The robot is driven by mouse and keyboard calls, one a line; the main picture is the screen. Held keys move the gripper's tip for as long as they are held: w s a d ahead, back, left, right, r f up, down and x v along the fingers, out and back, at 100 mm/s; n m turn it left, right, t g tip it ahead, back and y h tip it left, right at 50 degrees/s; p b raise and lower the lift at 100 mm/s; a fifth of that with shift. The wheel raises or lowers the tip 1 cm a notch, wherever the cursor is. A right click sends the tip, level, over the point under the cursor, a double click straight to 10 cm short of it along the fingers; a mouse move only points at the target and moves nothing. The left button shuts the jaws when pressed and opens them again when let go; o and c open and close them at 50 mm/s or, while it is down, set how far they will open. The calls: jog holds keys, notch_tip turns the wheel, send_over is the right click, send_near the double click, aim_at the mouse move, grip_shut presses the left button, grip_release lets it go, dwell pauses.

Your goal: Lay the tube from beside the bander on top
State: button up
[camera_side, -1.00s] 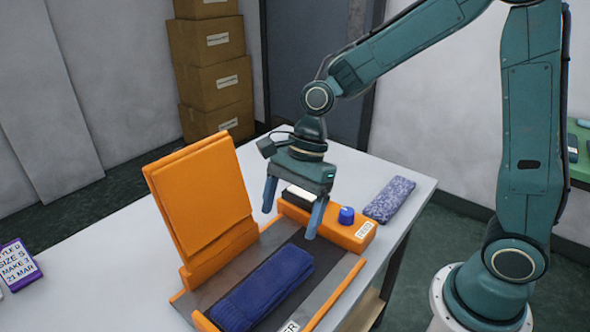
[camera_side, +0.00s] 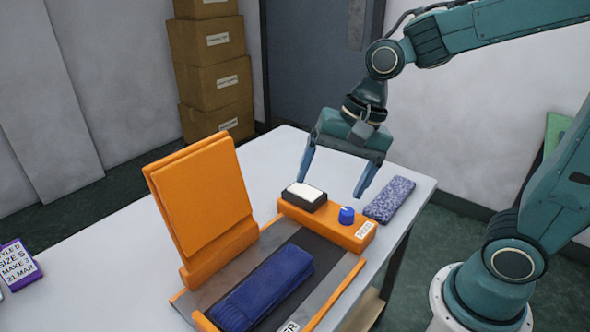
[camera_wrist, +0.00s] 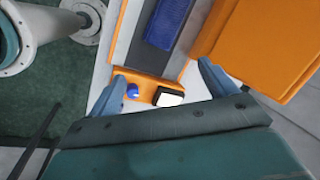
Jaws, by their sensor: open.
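A speckled blue-grey knitted tube (camera_side: 390,199) lies flat on the table, just right of an orange box (camera_side: 322,224) with a blue knob. I cannot read which orange unit is labelled the bander. A dark blue knitted tube (camera_side: 264,288) lies lengthwise on the dark bed in front of the box; it also shows in the wrist view (camera_wrist: 167,22). My gripper (camera_side: 331,200) is open and empty above and behind the orange box, its right finger left of the speckled tube. In the wrist view (camera_wrist: 163,74) the fingers straddle the box; the speckled tube does not show.
A tall orange lid (camera_side: 205,198) stands raised left of the bed. A black pad with a white top (camera_side: 304,195) sits on the orange box. A purple-edged card (camera_side: 18,263) stands far left.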

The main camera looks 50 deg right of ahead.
jog(key=s+d+r+n+t+h, duration=0.1)
jog(key=s+d+r+n, duration=0.1)
jog(key=s+n, duration=0.3)
jog(key=s+d+r+n+t+h, duration=0.1)
jog(key=s+d+r+n+t, duration=0.1)
jog(key=s+d+n, duration=0.2)
jog(key=shift+s+d+r+n+h, duration=0.35)
jog(key=shift+s+n, duration=0.35)
jog(key=shift+s, duration=0.25)
jog(key=shift+f, duration=0.1)
jog(key=shift+c, duration=0.4)
